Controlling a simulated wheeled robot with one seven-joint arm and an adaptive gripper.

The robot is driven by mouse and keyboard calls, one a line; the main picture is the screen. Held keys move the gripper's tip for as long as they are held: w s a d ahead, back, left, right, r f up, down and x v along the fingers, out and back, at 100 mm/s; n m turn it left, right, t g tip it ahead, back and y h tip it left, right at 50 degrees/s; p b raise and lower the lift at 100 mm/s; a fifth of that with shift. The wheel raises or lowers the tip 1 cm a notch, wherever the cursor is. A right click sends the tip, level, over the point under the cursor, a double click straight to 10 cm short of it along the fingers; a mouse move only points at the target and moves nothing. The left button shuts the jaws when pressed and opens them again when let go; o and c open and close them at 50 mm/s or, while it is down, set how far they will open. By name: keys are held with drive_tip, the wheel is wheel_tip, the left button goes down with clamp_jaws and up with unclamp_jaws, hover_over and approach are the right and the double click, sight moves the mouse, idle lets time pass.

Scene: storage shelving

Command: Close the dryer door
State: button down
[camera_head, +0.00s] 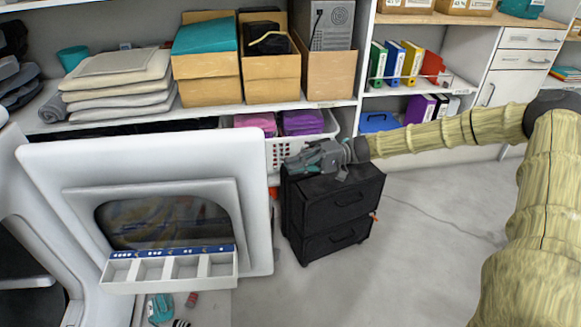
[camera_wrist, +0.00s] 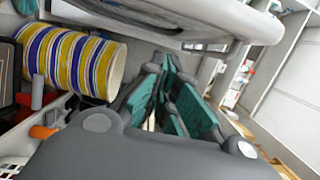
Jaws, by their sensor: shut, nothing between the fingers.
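The dryer door (camera_head: 50,170) is a white panel with a dark rounded window, standing swung open at the left of the head view. The dryer body (camera_head: 15,190) shows only in part at the left edge. My gripper (camera_head: 292,163) is just right of the door's free edge, with its fingers pointing left. It is shut and empty. In the wrist view, the green-padded fingers of my gripper (camera_wrist: 165,105) are together, and a white panel edge that looks like the dryer door (camera_wrist: 225,18) crosses the top. I cannot tell whether they touch.
A black drawer cabinet (camera_head: 337,205) stands below my gripper. A white compartment tray (camera_head: 170,287) shows at the door's lower part. Shelves with boxes (camera_head: 205,85) and a white basket (camera_head: 282,150) are behind. A striped cylinder (camera_wrist: 75,62) lies left in the wrist view. Floor (camera_head: 420,250) at right is clear.

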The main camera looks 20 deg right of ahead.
drive_tip(key=s+a+b, duration=0.1)
drive_tip(key=s+a, duration=0.2)
drive_tip(key=a, duration=0.5)
drive_tip(key=shift+a+b, duration=0.35)
drive_tip(key=shift+s+f, duration=0.1)
